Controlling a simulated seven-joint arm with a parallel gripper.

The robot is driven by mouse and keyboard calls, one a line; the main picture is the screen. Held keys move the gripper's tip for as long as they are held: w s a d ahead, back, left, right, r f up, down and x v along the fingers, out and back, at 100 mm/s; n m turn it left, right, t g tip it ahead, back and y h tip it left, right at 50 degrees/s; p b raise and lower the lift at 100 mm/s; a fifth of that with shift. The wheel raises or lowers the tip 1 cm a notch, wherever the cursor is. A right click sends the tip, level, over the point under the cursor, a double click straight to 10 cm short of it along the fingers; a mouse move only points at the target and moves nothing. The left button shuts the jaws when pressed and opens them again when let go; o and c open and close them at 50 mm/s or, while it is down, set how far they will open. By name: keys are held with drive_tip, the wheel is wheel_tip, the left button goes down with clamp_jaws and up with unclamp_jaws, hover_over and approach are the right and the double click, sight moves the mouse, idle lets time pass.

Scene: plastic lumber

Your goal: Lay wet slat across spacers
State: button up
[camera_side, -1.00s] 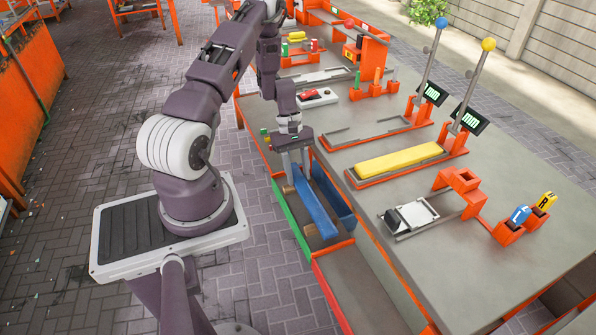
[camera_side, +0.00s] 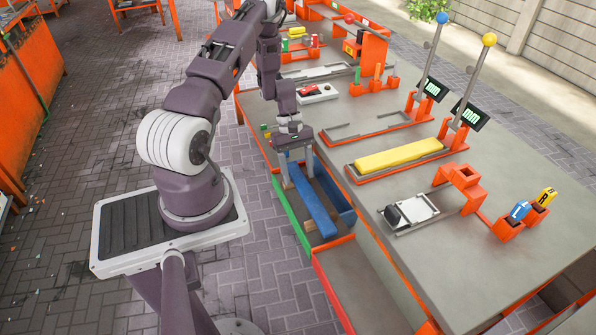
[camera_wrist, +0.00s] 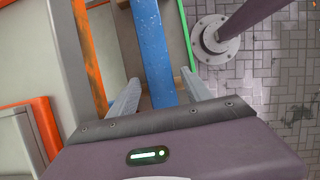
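The blue slat (camera_side: 318,205) lies lengthwise in a bay beside the table. It also shows in the wrist view (camera_wrist: 152,50). A wooden spacer (camera_side: 309,226) shows under its near end; wood also shows on both sides of the slat between my fingers in the wrist view (camera_wrist: 183,98). The slat appears to rest across the spacers, though the contact is partly hidden. My gripper (camera_side: 297,172) is over the slat's far part. Its fingers are open, one on each side of the slat, with gaps visible in the wrist view (camera_wrist: 160,97).
The bay has a green wall (camera_side: 290,212) on the left and a blue wall (camera_side: 334,195) on the right. An empty grey-floored bay (camera_side: 360,285) lies nearer. A yellow slat (camera_side: 398,155) lies in an orange-ended holder on the table.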

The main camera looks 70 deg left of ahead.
drive_tip(key=v, duration=0.7)
drive_tip(key=shift+r, duration=0.1)
drive_tip(key=w+d+r+m+y, duration=0.15)
drive_tip(key=d+r+m, duration=0.25)
drive_tip(key=d+r, duration=0.55)
drive_tip(key=d+r+m+y, duration=0.2)
drive_tip(key=d+r+m, duration=0.4)
drive_tip(key=r, duration=0.7)
drive_tip(key=s+d+r+m+t+y, duration=0.1)
drive_tip(key=s+d+r+m+t, duration=0.4)
drive_tip(key=s+d+r+m, duration=0.3)
drive_tip(key=s+d+r, duration=0.1)
drive_tip(key=s+d, duration=0.3)
drive_tip(key=s, duration=0.2)
drive_tip(key=shift+s+t, duration=0.15)
drive_tip(key=shift+t, duration=0.15)
